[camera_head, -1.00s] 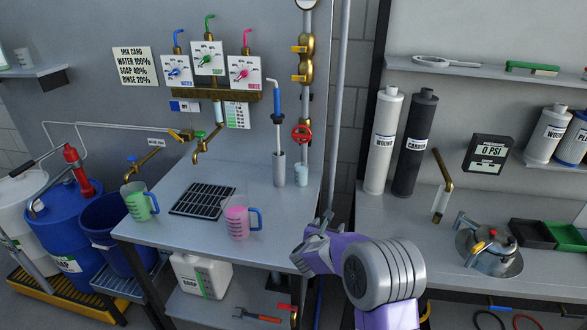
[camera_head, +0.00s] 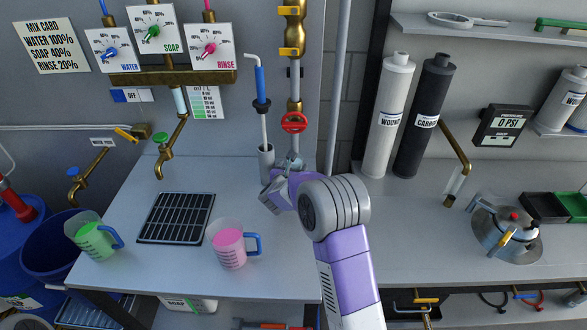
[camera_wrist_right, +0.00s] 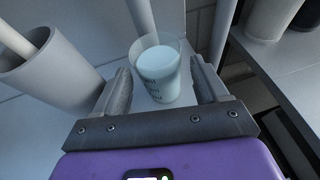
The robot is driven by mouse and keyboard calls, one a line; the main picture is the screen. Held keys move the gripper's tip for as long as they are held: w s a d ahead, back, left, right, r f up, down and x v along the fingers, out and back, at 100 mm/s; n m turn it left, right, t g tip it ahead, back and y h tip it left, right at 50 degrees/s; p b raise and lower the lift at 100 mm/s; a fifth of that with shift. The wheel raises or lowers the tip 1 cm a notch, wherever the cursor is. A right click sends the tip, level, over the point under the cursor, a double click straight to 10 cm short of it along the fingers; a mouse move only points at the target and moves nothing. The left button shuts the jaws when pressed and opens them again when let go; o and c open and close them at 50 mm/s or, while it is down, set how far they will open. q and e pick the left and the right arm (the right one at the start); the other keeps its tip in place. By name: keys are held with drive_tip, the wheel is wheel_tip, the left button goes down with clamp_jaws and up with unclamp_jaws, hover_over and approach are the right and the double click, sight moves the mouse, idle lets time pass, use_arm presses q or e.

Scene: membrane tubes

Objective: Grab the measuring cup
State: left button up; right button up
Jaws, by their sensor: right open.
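A small clear cup (camera_wrist_right: 156,72) with dark markings and pale blue liquid stands upright on the bench in the right wrist view. My right gripper (camera_head: 284,172) is open, and its fingers lie on either side of the lower part of this cup. I cannot tell whether they touch it. In the head view the gripper mostly hides the cup. Two larger handled measuring jugs stand on the bench to the left: one with pink liquid (camera_head: 228,247) and one with green liquid (camera_head: 92,240). My left gripper is not in view.
A grey cylindrical holder (camera_wrist_right: 48,72) with a rod in it stands close left of the right gripper. A brass pipe with a red valve wheel (camera_head: 294,123) rises behind. A black drain grate (camera_head: 176,218) lies in the bench. A steel pot (camera_head: 508,238) stands on the right bench.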

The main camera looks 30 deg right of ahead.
drive_tip(key=x, duration=0.4)
drive_tip(key=shift+w, duration=0.15)
drive_tip(key=shift+c, duration=0.2)
drive_tip(key=shift+r, duration=0.1)
drive_tip(key=c, duration=0.9)
drive_tip(key=shift+r, duration=0.15)
